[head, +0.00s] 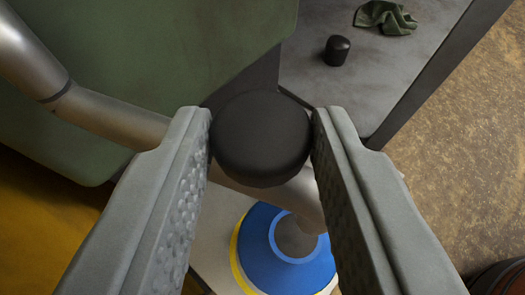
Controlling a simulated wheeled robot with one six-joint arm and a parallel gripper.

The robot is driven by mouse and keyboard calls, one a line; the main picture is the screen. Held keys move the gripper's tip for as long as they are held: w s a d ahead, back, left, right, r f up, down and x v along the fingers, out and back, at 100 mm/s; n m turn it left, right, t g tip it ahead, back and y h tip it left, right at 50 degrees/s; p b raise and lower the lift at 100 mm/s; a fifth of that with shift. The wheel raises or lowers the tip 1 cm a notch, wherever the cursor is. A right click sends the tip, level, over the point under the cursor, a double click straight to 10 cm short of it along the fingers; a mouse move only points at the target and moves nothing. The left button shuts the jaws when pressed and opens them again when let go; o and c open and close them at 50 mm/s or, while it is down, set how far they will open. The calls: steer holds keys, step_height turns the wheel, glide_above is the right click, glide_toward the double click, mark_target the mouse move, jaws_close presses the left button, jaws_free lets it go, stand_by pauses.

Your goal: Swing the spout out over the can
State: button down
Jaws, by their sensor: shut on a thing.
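My gripper (262,142) is shut on a round black knob (262,138), with one grey finger on each side of it. A metal spout pipe (118,118) runs from the upper left, passes under the knob and ends at the lower right of it (308,205). A blue funnel-like piece with a round opening (262,252) shows below the pipe's end, between my fingers, with a yellow rim at its left. The pipe's end overlaps the upper part of the blue piece in the picture. I cannot tell whether the blue piece is part of the can.
A large green panel (150,50) fills the upper left. A grey shelf (395,75) at the upper right bears a small black cap (337,50) and a crumpled green cloth (385,17). Brown floor (455,170) is open at the right. A dark round object (505,280) shows at the lower right corner.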

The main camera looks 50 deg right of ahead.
steer(key=shift+r, duration=0.1)
steer(key=c, duration=1.1)
jaws_free()
steer(key=shift+a, duration=0.1)
steer(key=shift+o, duration=0.2)
steer(key=v, duration=1.7)
steer(key=shift+s+a+r, duration=0.1)
